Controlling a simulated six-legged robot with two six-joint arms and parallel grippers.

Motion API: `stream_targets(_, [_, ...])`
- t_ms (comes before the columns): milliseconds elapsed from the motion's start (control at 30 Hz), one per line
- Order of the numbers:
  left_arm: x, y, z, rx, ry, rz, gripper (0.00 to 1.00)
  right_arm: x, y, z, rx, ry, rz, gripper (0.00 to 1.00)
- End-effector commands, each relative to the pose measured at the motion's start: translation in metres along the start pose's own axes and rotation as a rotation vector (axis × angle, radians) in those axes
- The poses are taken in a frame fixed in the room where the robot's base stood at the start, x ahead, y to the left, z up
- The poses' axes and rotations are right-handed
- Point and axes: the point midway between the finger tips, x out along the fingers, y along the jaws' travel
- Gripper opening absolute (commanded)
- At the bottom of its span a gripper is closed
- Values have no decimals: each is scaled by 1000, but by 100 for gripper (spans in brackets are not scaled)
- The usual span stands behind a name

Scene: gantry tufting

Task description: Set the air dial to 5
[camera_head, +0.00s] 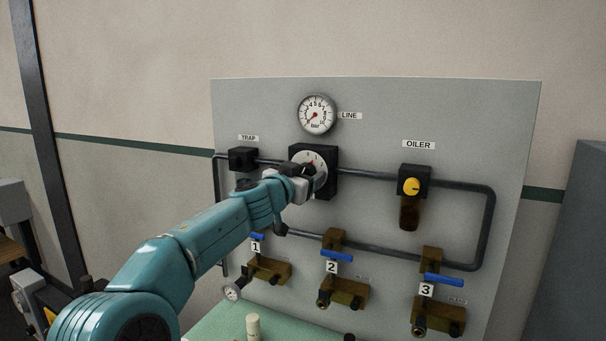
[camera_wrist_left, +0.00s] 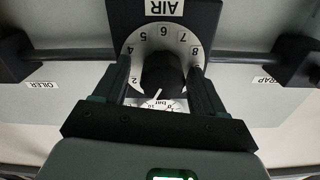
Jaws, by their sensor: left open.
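The air dial (camera_head: 325,158) is a round white plate on a black block on the grey panel, partly hidden by my left gripper in the head view. The upside-down left wrist view shows its numbered plate (camera_wrist_left: 163,33) under an AIR label and its black knob (camera_wrist_left: 162,72). A white mark on the knob points towards the low end, away from the 5; the exact number there cannot be read. My left gripper (camera_head: 306,171) is open, with its fingers (camera_wrist_left: 163,82) on either side of the knob. Contact cannot be told. My right gripper is not in view.
The line gauge (camera_head: 317,114) above the dial has its needle near the low end. An oiler (camera_head: 411,187) with a yellow knob is to the right, a trap (camera_head: 243,158) to the left. Blue-handled valves (camera_head: 345,290) and dark pipes lie below.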

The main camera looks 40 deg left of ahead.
Motion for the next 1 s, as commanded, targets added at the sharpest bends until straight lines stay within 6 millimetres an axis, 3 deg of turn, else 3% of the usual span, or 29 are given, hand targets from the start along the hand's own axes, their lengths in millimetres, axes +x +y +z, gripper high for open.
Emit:
stream_targets(33, [0,0,0,0,0,0,71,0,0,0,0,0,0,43])
stream_targets(67, [0,0,0,0,0,0,64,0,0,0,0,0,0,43])
stream_targets(200, [0,0,0,0,0,-1,19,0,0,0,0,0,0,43])
stream_targets(233, [0,0,0,0,0,-1,15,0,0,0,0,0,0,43])
stream_targets(633, [0,0,-1,66,0,-1,15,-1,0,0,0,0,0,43])
stream_targets(1000, [-1,-1,-1,357,1,-1,15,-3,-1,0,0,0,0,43])
